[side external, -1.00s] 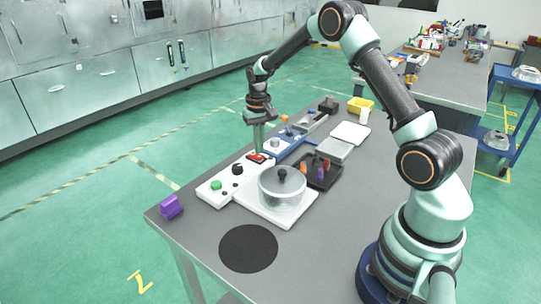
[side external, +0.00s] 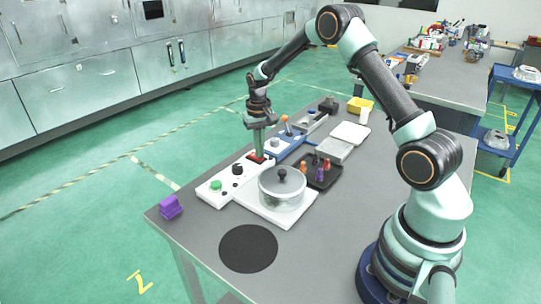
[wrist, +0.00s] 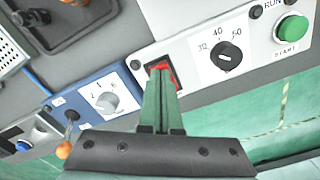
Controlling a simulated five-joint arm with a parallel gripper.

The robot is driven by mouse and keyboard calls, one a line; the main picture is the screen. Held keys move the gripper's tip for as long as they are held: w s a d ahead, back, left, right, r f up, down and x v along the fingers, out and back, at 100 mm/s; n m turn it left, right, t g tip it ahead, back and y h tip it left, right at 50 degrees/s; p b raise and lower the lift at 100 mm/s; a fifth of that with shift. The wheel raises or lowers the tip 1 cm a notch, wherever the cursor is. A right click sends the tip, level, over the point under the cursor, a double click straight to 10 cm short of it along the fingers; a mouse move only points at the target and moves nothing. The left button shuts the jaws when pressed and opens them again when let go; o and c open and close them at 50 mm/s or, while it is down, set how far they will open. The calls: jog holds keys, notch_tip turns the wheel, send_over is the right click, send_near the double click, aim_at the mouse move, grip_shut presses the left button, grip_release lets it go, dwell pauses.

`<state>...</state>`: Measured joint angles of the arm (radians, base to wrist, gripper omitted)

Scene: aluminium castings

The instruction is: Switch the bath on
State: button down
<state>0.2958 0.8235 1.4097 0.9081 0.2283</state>
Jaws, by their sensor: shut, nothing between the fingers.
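The bath is a white unit with a lidded metal pot (side external: 282,188) on it and a control panel (side external: 215,193) along its side. The panel has a red switch (side external: 250,156) in a black frame, a black dial (wrist: 228,57) and a green START button (wrist: 291,27). My gripper (side external: 260,154) is shut and empty, pointing down at the red switch. In the wrist view the fingertips (wrist: 160,74) overlap the switch (wrist: 174,72) and hide much of it. I cannot tell whether they press it or which way it is tipped.
A blue unit (wrist: 84,97) with a white dial and an orange-tipped lever sits beside the panel. A black tray (side external: 327,179) with coloured pieces lies behind the pot. A purple block (side external: 171,207) stands at the table's corner. A dark round mat (side external: 248,248) lies in front.

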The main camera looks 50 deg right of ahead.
jog(key=shift+f, duration=0.1)
jog(key=shift+r, duration=3.5)
jog(key=s+a+r+n+t, duration=0.1)
jog(key=s+a+r, duration=0.25)
jog(key=r, duration=0.25)
jog(key=s+a+r+n+t, duration=0.1)
jog(key=s+a+r+n, duration=0.1)
jog(key=s+a+r, duration=0.3)
jog(key=s+a+r+n+t, duration=0.3)
jog(key=s+a, duration=0.3)
jog(key=s, duration=0.4)
jog(key=shift+s+t, duration=0.3)
jog(key=shift+s, duration=0.05)
